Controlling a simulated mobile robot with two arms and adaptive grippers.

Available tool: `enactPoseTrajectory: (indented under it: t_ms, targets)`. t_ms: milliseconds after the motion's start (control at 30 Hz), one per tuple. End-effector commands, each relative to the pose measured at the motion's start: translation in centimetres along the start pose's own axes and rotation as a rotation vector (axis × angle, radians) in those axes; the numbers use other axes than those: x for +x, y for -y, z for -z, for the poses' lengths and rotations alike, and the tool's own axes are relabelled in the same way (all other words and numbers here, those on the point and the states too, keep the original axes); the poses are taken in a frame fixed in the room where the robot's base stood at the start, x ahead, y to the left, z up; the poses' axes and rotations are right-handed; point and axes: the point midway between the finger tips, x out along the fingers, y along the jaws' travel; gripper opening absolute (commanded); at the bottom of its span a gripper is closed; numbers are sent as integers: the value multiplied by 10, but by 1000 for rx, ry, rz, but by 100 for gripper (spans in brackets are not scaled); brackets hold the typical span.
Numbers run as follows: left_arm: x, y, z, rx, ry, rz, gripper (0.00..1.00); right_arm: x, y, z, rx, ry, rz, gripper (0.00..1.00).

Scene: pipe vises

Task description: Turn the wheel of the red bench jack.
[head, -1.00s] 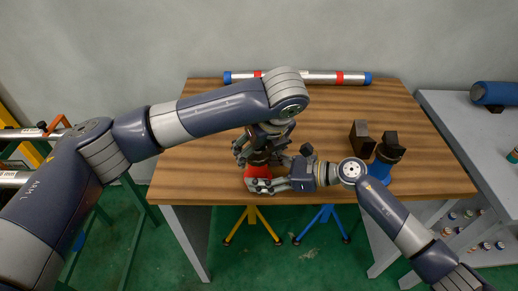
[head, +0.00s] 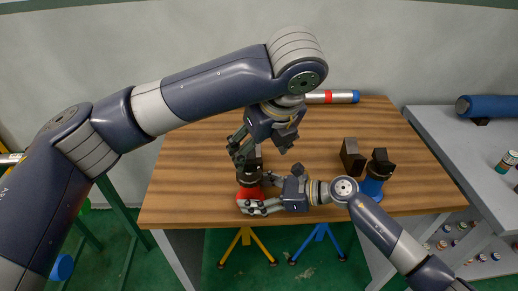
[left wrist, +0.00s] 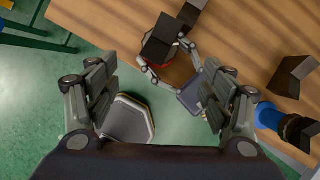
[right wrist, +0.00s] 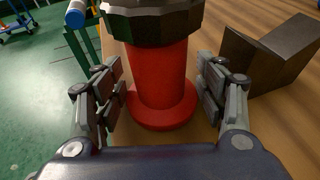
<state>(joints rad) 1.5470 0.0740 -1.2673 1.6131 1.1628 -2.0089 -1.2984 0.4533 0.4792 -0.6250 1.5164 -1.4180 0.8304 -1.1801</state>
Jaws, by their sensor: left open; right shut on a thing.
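The red bench jack (head: 246,192) stands upright near the front edge of the wooden table. Its dark faceted wheel (right wrist: 150,22) sits above the red column (right wrist: 158,78) in the right wrist view. A dark block top (left wrist: 160,40) shows in the left wrist view and hides most of the wheel there. My right gripper (head: 257,194) is shut on the red column, low down and from the right. My left gripper (head: 262,148) is open and empty, pointing down above the jack, its fingers apart from it.
A blue jack (head: 372,188) and a dark block (head: 352,160) stand to the right on the table (head: 185,185). A silver pipe (head: 335,97) lies at the back, partly behind my left arm. A grey bench (head: 440,125) with a blue cylinder (head: 490,106) is at right.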

Motion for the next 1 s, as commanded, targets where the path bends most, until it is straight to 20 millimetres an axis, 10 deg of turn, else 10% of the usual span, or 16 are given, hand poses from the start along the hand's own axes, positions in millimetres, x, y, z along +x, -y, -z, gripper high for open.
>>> enactPoseTrajectory:
  t_ms: [1000]
  targets:
    - [18, 0, -50, 617, -381, 124, 74, 0, 1, 0, -1, 0, 2, 52]
